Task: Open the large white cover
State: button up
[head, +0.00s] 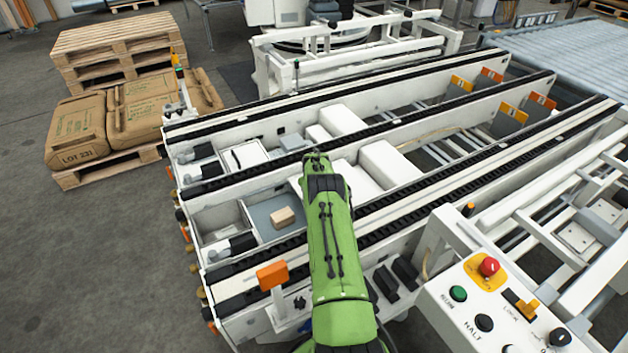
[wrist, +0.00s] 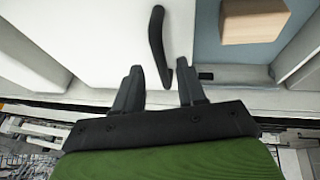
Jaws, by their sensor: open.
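The large white cover (wrist: 85,40) fills the upper left of the wrist view, flat and closed as far as I can see. Its dark curved handle (wrist: 156,45) stands at the cover's right side. My gripper (wrist: 160,70) is open and empty, with the handle's near end reaching between its fingertips. I cannot tell whether a finger touches it. In the head view my green arm hides the gripper and the handle; a white panel (head: 355,178) showing to the right of the arm may be part of the cover.
A grey-blue compartment (head: 260,215) holding a small brown block (head: 283,217) lies beside the cover. Black-topped conveyor rails run on either side. An orange plate (head: 272,275) and a control panel (head: 490,310) with an emergency stop button stand near my arm.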

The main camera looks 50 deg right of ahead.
jog(key=p+v, duration=0.4)
jog(key=v, duration=1)
jog(key=shift+r+p, duration=0.3)
jog(key=shift+p, duration=0.05)
jog(key=shift+s+a, duration=0.1)
jog(key=s+a+r+n+t+y+p, duration=0.1)
jog(key=s+a+r+p, duration=0.15)
jog(key=a+r, duration=1.05)
jog(key=s+a+r+p, duration=0.1)
jog(key=a+r+p, duration=0.2)
jog(key=a+r, duration=1)
jog(key=s+a+r+n+y+p, duration=0.1)
jog(key=s+a+r+p, duration=0.15)
jog(key=s+r, duration=0.3)
jog(key=s+a+r+p, duration=0.1)
jog(key=s+a+r, duration=0.25)
jog(key=r, duration=0.35)
jog(key=s+a+p, duration=0.1)
jog(key=s+a, duration=0.2)
jog(key=s, duration=0.4)
jog(key=s+a+r+n+t+y+p, duration=0.1)
jog(key=s+a, duration=0.2)
jog(key=s, duration=0.4)
jog(key=shift+s, duration=0.4)
